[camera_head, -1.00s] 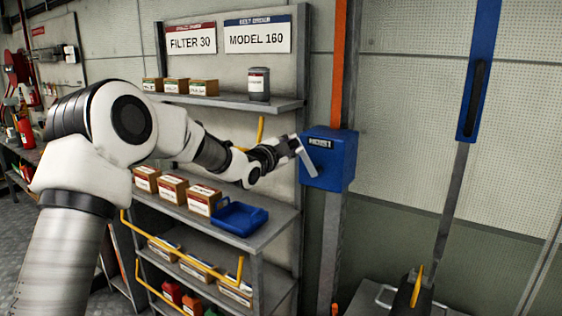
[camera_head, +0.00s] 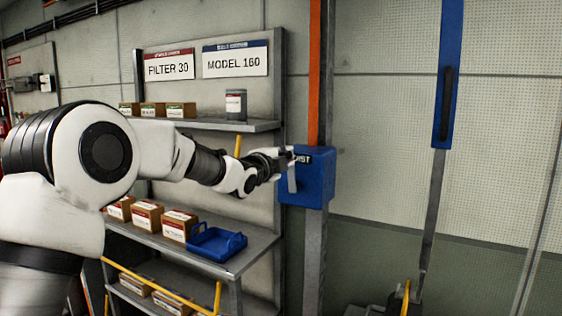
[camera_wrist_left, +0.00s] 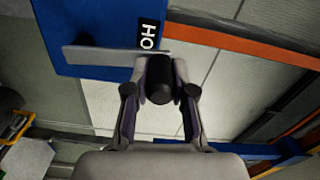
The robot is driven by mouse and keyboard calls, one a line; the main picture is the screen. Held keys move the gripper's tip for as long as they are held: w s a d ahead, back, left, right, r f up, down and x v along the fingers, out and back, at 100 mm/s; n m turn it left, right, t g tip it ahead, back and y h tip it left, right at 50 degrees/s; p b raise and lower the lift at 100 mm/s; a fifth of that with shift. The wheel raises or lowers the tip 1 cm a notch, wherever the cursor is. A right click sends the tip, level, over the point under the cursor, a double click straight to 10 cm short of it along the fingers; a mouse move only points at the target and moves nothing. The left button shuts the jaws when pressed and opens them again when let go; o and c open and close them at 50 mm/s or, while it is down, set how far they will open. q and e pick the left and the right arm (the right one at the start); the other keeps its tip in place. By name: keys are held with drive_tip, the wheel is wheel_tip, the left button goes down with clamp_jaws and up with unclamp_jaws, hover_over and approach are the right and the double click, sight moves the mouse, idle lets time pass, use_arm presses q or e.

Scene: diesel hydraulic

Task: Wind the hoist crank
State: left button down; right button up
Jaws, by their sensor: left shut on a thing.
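The blue hoist box (camera_head: 318,185) is fixed to a grey post, with its label partly covered by my gripper. The crank's light grey arm (camera_head: 291,179) stands nearly upright at the box's left side. My left gripper (camera_head: 286,158) is at the upper end of the crank arm. In the left wrist view, my left gripper (camera_wrist_left: 160,92) is shut on the black crank handle (camera_wrist_left: 159,74), which sits between its fingers. The crank arm (camera_wrist_left: 100,57) runs left from there across the blue box (camera_wrist_left: 75,22). My right gripper is out of view.
Shelves with small boxes (camera_head: 147,213) and a blue tray (camera_head: 213,242) stand below and left of the hoist. An orange strip (camera_head: 314,75) runs up the post. A blue panel with a black slot (camera_head: 446,105) is at right, with bare wall between.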

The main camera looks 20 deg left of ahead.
use_arm(q)
drive_tip(key=shift+d+f, duration=0.2)
drive_tip(key=shift+d, duration=0.05)
idle(0.7)
drive_tip(key=c, duration=1)
unclamp_jaws()
drive_tip(key=shift+d, duration=0.1)
drive_tip(key=shift+d+r, duration=0.15)
drive_tip(key=shift+d, duration=0.2)
drive_tip(key=shift+a, duration=0.2)
drive_tip(key=s, duration=1.1)
drive_tip(key=shift+s+a, duration=0.3)
drive_tip(key=shift+s, duration=0.1)
